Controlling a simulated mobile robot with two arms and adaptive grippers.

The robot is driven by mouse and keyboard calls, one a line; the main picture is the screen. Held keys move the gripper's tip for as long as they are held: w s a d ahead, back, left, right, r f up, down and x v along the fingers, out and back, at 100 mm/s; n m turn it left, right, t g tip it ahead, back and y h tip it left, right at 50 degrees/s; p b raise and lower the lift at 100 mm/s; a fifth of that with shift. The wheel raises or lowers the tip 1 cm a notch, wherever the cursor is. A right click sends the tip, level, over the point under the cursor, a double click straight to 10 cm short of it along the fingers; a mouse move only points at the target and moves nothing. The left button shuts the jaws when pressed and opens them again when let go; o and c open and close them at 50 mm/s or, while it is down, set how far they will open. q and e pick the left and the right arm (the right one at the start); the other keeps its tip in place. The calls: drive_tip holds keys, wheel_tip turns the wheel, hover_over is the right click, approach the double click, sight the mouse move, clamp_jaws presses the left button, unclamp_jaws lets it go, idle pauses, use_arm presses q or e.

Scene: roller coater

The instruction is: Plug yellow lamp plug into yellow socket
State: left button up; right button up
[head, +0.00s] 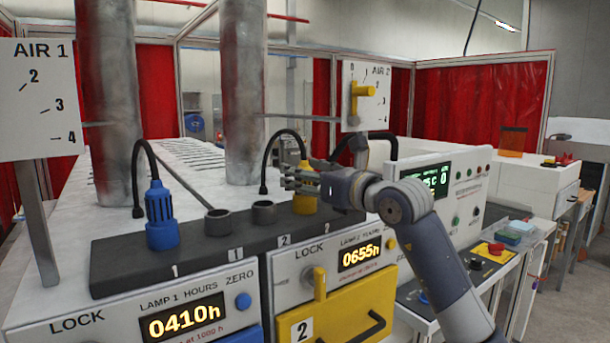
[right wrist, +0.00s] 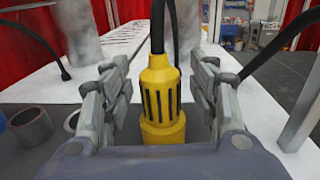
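The yellow lamp plug (right wrist: 160,92) stands upright on the dark strip, with a black cable rising from its top. It also shows in the head view (head: 304,201), partly covered by my right gripper. A wider yellow base (right wrist: 163,131), seemingly the yellow socket, shows directly below it. I cannot tell how deep the plug sits. My right gripper (head: 301,179) is open, its fingers on both sides of the plug with a visible gap to each. My left gripper is not in view.
A blue plug (head: 162,212) stands on the left of the dark strip (head: 125,270). Two grey ring sockets, one (head: 217,222) left of the other (head: 264,212), are empty. A yellow drawer (head: 350,310) is below. Two thick metal columns and the AIR 2 panel (head: 364,95) rise behind.

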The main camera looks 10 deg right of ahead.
drive_tip(key=shift+s, duration=0.1)
drive_tip(key=v, duration=1.2)
drive_tip(key=shift+a, duration=0.1)
wheel_tip(320, 180, up, 10)
drive_tip(key=p, duration=0.6)
drive_tip(key=shift+p, duration=0.4)
idle(0.4)
